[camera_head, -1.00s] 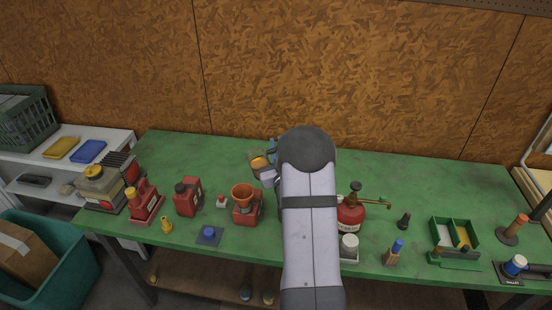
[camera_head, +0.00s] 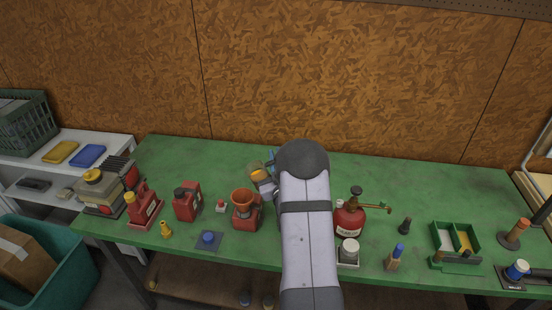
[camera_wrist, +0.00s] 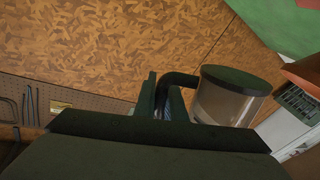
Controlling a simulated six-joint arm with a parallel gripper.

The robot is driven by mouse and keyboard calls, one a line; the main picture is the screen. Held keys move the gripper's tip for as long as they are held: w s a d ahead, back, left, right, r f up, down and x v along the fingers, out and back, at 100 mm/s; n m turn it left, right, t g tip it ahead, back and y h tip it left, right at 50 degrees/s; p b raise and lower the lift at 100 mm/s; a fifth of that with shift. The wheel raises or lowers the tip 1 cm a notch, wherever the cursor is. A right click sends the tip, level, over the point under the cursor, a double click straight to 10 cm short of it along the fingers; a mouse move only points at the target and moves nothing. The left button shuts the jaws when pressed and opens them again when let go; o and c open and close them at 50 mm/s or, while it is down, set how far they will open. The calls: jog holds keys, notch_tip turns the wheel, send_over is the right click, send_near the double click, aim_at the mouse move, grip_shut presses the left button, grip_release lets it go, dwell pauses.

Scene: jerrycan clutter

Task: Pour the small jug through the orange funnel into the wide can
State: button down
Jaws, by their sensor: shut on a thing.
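My gripper (camera_head: 270,184) is shut on the small jug (camera_head: 258,174), a clear jug with an amber patch showing, held over the bench at the back right of the funnel. In the wrist view the small jug (camera_wrist: 222,98) has a dark round end and a dark handle between my fingers. It looks tilted; I cannot tell whether anything flows out. The orange funnel (camera_head: 243,198) stands in the top of a red can (camera_head: 247,218), seemingly the wide can. The jug is close to the funnel but looks apart from it. My arm hides part of the gripper.
Red cans (camera_head: 187,201) and (camera_head: 145,206) stand left on the green bench (camera_head: 440,185). A small red-and-white item (camera_head: 221,207) sits beside the funnel can. A round red can (camera_head: 350,215) with a brass spout stands right of my arm. The back of the bench is clear.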

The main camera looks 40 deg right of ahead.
notch_tip(320, 180, down, 3)
jog(key=n+b, duration=0.2)
jog(key=b, duration=0.2)
jog(key=shift+a+r+n, duration=0.1)
jog(key=shift+a+n, duration=0.05)
jog(key=shift+n, duration=0.25)
jog(key=shift+r, duration=0.15)
dwell(0.5)
jog(key=shift+w+a+r+n+t, duration=0.1)
jog(key=shift+a+r+n+t, duration=0.15)
jog(key=shift+r+n, duration=0.3)
jog(key=shift+w+a+r+n+t, duration=0.1)
jog(key=shift+r+n+t, duration=0.2)
jog(key=shift+n, duration=0.35)
jog(key=shift+s+d+f+b, duration=0.15)
jog(key=shift+f+b, duration=0.8)
jog(key=shift+b, duration=0.3)
jog(key=shift+r+y, duration=0.15)
jog(key=shift+y, duration=0.15)
jog(key=shift+a+r+n, duration=0.35)
jog(key=shift+r+n, duration=0.25)
jog(key=shift+n, duration=0.4)
